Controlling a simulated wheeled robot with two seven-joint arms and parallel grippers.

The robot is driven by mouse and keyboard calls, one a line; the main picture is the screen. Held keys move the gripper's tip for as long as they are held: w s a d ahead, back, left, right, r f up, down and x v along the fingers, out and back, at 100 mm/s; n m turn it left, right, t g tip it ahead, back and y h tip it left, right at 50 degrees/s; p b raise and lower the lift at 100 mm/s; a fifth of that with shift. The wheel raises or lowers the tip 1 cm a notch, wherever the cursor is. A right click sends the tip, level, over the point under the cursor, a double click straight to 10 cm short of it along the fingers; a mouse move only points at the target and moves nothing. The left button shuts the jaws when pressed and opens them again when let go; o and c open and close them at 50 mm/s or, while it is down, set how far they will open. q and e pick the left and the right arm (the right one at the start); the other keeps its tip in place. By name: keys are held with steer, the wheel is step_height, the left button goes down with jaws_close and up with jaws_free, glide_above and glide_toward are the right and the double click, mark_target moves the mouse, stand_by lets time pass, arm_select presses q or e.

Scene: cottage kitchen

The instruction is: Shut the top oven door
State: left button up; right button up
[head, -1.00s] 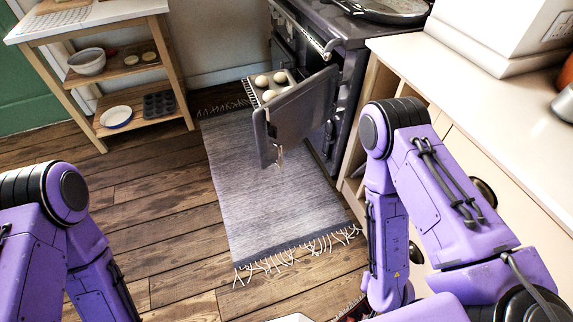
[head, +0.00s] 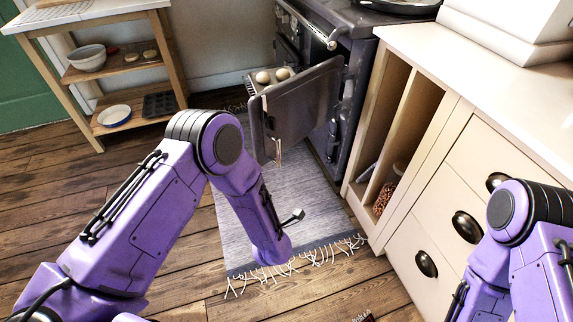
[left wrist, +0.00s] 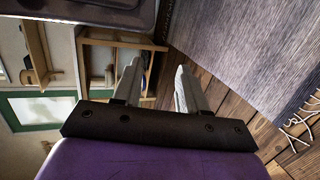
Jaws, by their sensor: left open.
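The top oven door (head: 300,103) stands swung open from the dark range cooker (head: 352,45), its free edge out to the left over the rug. A metal catch or handle (head: 278,152) shows at its lower left. My left arm reaches across the front of the door, lower in the head view. Its gripper is mostly hidden there behind my wrist; only a small dark part shows. In the left wrist view my left gripper (left wrist: 158,88) is open, with nothing between its fingers. A dark panel edge (left wrist: 90,10) shows beyond it. My right gripper is out of view.
A tray with pale buns (head: 272,76) shows behind the door. A grey fringed rug (head: 315,205) lies on the wooden floor. A cream cabinet with drawers (head: 450,190) stands on the right, close to the cooker. A wooden shelf unit (head: 125,65) stands at the back left.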

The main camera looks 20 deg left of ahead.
arm_select(q)
steer(key=w+d+r+n+t+y+b, duration=0.1)
steer(key=w+d+n+y+b, duration=0.25)
steer(key=w+n, duration=0.4)
steer(key=n+g+y+b, duration=0.2)
steer(key=n+y, duration=0.1)
steer(key=n, duration=1.1)
glide_toward(280, 149)
steer(key=x, duration=1)
steer(key=shift+f, duration=0.1)
steer(key=shift+w+a, duration=0.25)
steer(key=shift+a, duration=0.15)
jaws_close()
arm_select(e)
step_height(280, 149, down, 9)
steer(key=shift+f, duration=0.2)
